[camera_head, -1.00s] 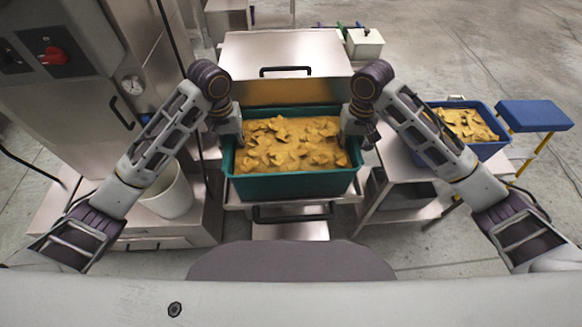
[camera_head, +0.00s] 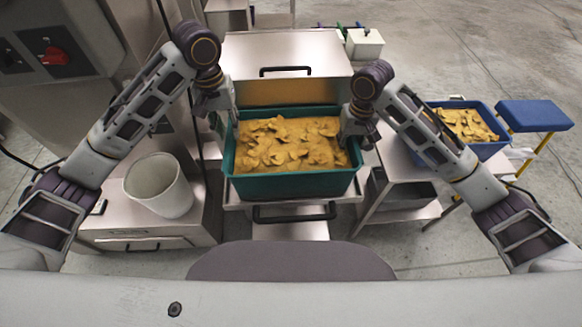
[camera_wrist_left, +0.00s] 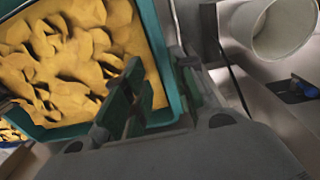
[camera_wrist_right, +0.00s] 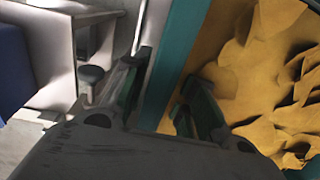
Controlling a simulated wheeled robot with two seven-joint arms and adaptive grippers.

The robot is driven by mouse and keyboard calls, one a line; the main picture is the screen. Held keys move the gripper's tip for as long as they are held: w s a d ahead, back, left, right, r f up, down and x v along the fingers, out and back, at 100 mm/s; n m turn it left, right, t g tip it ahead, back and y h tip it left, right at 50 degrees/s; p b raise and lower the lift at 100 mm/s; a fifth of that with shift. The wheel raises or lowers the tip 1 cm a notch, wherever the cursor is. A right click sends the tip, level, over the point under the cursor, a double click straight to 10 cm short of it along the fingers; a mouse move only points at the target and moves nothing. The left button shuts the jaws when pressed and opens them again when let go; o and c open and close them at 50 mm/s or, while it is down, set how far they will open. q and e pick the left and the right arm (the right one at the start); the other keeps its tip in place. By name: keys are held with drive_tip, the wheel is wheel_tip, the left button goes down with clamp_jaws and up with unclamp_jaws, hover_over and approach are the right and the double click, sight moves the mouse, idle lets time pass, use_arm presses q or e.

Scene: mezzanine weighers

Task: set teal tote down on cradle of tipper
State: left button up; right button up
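The teal tote (camera_head: 290,187), filled with yellow-orange chips, sits level in the middle of the head view. Its base appears to rest on the steel cradle (camera_head: 346,198) of the tipper (camera_head: 287,50); the contact underneath is hidden. My left gripper (camera_head: 226,112) is open and raised by the tote's left rim. In the left wrist view its fingers stand apart, one over the chips and one outside the rim (camera_wrist_left: 160,50). My right gripper (camera_head: 358,136) is at the right rim, its fingers apart on either side of that rim (camera_wrist_right: 176,62).
A white bucket (camera_head: 160,187) stands on the steel base at left, beside a cabinet with a red switch (camera_head: 53,56). At right are a steel table (camera_head: 400,165), a blue tote of chips (camera_head: 488,150) and a blue-topped stool (camera_head: 535,115).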

idle(0.3)
drive_tip(key=shift+r, duration=0.1)
idle(0.3)
drive_tip(key=shift+d+r, duration=0.15)
drive_tip(key=shift+r, duration=2.8)
drive_tip(key=shift+d+r, duration=0.1)
drive_tip(key=shift+r, duration=2.8)
